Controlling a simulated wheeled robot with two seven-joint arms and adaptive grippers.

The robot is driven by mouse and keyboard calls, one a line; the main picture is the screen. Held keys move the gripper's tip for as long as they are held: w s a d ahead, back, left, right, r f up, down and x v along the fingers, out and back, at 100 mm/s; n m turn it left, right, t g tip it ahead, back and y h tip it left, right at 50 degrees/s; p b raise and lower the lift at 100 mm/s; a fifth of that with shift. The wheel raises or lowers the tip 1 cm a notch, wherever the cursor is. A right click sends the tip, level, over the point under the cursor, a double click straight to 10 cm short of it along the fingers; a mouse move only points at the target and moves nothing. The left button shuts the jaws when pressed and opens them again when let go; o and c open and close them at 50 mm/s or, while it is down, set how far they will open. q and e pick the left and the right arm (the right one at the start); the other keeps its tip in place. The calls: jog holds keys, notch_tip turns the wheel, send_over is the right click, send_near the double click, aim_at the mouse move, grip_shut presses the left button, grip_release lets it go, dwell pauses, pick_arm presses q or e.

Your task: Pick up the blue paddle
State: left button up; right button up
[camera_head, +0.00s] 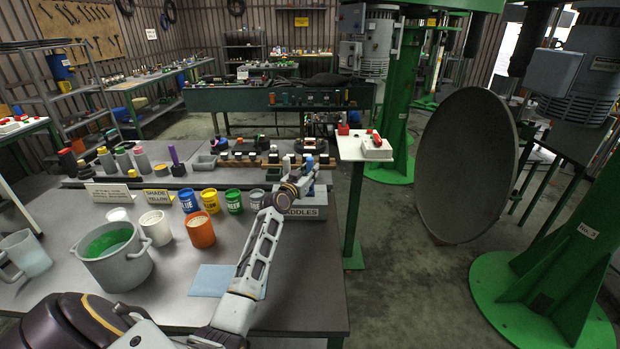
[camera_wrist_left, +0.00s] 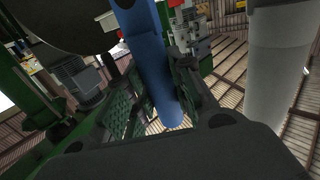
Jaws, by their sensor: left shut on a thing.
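The blue paddle shows in the left wrist view as a long blue handle (camera_wrist_left: 154,62) running between the finger pads. In the head view a small blue tip (camera_head: 309,161) shows just above my left gripper (camera_head: 303,178). That gripper is shut on the blue handle, above the grey box labelled PADDLES (camera_head: 305,211). In the left wrist view, the gripper (camera_wrist_left: 160,95) has one dark finger on each side of the handle. The paddle's lower part is hidden, so I cannot tell whether it touches the box. My right gripper is not in view.
A pale grey handle (camera_wrist_left: 278,65) stands close beside the gripper in the left wrist view. Several paint cans, including a yellow one (camera_head: 210,201), stand left of my forearm. A pot of green paint (camera_head: 112,250) is further left. A row of knobbed items lies behind.

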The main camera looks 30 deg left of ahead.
pick_arm(q)
jog(key=shift+r+p, duration=0.3)
jog(key=shift+r, duration=4.75)
